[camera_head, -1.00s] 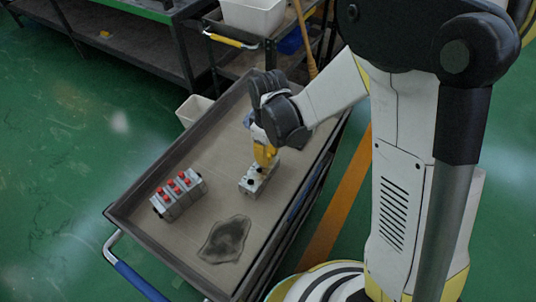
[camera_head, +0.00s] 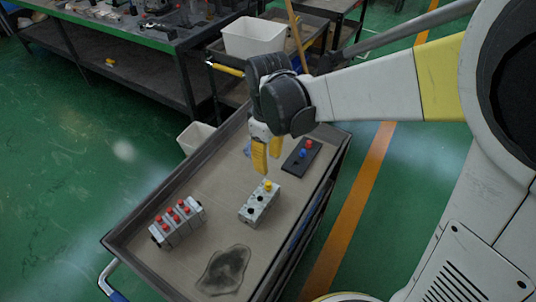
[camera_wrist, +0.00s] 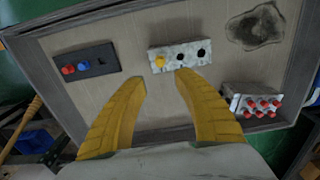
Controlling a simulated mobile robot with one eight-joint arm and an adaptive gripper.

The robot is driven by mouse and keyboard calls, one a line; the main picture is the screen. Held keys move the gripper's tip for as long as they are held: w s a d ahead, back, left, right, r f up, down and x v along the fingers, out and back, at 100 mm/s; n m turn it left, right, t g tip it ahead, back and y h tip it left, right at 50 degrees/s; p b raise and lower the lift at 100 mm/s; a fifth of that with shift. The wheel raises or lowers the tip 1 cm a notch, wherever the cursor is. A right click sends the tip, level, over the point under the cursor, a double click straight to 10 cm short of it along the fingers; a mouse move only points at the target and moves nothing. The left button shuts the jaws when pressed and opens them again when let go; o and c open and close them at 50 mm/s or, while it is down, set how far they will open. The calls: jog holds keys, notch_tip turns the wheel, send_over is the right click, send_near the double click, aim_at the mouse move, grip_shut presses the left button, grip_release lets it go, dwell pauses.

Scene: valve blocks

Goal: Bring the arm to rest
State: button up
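My gripper (camera_head: 267,158) hangs above the cart top with its yellow fingers pointing down. In the wrist view the two fingers (camera_wrist: 160,85) are apart with nothing between them. A light grey valve block (camera_head: 258,205) lies on the cart below and in front of the fingers. It carries one yellow knob (camera_head: 267,185) at one end and dark holes beside it. The block also shows beyond the fingertips in the wrist view (camera_wrist: 172,62), apart from them.
A dark plate (camera_head: 297,165) with a red and a blue knob lies behind the block. A grey block with several red knobs (camera_head: 178,222) sits at the left. A dark stain (camera_head: 224,270) marks the cart top (camera_head: 215,185). A workbench and white bin (camera_head: 253,38) stand behind.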

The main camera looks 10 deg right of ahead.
jog(key=s+d+r+m+t, duration=0.7)
jog(key=s+d+r+m, duration=0.2)
jog(key=d, duration=0.4)
jog(key=shift+s+d+m, duration=0.25)
jog(key=shift+s+m, duration=0.45)
jog(key=shift+s, duration=0.2)
